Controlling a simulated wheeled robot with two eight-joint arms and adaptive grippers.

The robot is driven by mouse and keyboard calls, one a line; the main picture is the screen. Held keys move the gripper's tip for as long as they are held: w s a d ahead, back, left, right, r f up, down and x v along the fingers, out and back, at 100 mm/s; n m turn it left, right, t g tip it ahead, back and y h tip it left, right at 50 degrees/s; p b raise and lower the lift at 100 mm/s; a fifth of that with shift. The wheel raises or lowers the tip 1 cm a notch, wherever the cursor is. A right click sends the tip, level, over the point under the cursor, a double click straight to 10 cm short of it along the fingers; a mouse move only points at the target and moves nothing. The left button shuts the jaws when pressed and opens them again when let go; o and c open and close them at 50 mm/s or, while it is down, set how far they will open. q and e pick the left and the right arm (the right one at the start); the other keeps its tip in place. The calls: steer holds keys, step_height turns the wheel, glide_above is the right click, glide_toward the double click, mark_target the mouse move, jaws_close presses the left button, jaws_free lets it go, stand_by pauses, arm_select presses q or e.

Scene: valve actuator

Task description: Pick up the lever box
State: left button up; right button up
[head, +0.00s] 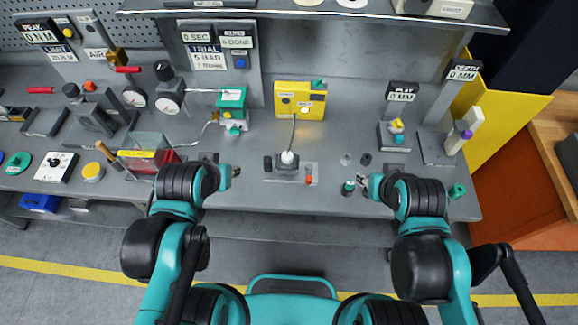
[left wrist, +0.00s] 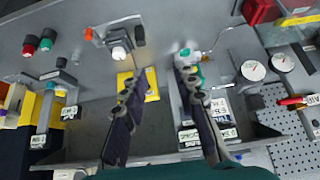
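A small dark box with a white-knobbed lever (head: 288,160), which I take as the lever box, sits upright on a grey plate at the middle front of the bench. A thin cable runs from it to a yellow box (head: 300,99). It also shows in the left wrist view (left wrist: 119,52), beyond the fingertips. My left gripper (head: 236,172) is left of it, apart from it; in the left wrist view (left wrist: 160,85) its fingers are spread with nothing between them. My right gripper (head: 366,181) is to its right, close to a green-topped cylinder (head: 348,187); its finger opening is unclear.
A small red-topped part (head: 309,180) stands at the plate's right. A green valve unit (head: 232,104) stands behind my left gripper. A clear, red-backed bin (head: 146,153) is farther left. A shelf (head: 330,11) crosses the back. Bench surface around the plate is mostly clear.

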arm_select(q)
steer(key=g, duration=0.7)
glide_above(267, 159)
steer(key=f, duration=1.1)
steer(key=s+f, duration=0.1)
steer(key=f, duration=0.5)
steer(key=shift+f, duration=0.25)
steer(key=f, duration=0.3)
steer(key=w+f, duration=0.1)
steer(key=f, duration=0.1)
steer(key=shift+s+r, duration=0.1)
jaws_close()
